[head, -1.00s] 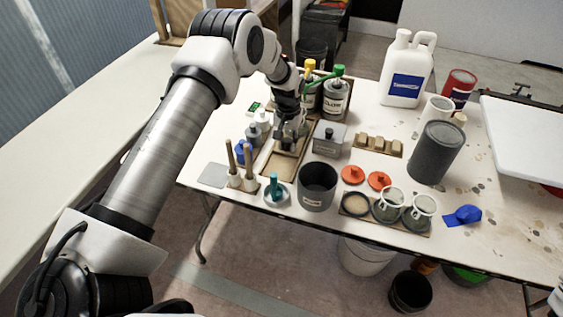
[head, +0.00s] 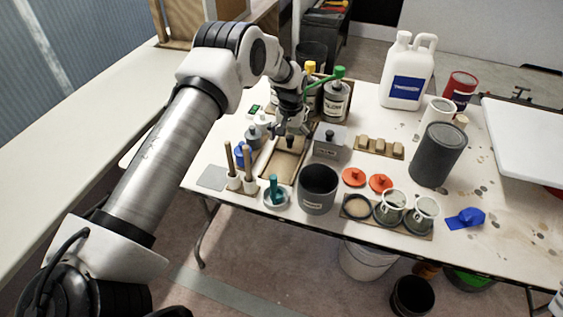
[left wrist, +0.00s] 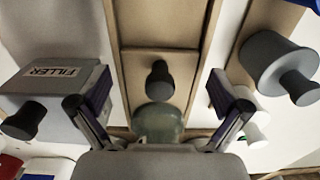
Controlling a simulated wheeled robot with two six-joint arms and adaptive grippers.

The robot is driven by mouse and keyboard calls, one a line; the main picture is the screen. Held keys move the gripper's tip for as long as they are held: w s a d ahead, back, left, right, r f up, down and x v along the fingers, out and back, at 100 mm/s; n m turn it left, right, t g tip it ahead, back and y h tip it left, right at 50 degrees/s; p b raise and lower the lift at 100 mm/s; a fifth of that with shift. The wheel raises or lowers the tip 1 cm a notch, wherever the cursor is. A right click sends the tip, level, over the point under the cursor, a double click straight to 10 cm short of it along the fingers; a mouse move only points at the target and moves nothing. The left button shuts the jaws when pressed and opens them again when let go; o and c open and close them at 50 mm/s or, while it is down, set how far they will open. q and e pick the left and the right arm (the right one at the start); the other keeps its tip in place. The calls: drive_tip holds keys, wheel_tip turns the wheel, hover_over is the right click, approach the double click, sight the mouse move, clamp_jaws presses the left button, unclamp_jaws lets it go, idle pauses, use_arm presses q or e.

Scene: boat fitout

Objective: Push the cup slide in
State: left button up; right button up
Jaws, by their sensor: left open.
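The cup slide appears to be the flat wooden panel with a dark knob (left wrist: 160,80) between raised wooden rails in the left wrist view. In the head view its wooden tray (head: 283,163) lies behind the grey pot. A rounded, translucent greenish cup (left wrist: 158,121) shows just below the knob, partly hidden by my gripper body. My left gripper (left wrist: 157,108) is open, its two fingers spread on either side of the cup and knob, with nothing visibly gripped. In the head view the left gripper (head: 292,127) is over the tray's far end. My right gripper is out of view.
A grey filler box (left wrist: 55,85) stands close left of the gripper in the wrist view, and a grey knobbed weight-like object (left wrist: 278,62) stands right.

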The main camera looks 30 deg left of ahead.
use_arm(q)
drive_tip(key=shift+r+p, duration=2.5)
drive_tip(key=shift+r, duration=1)
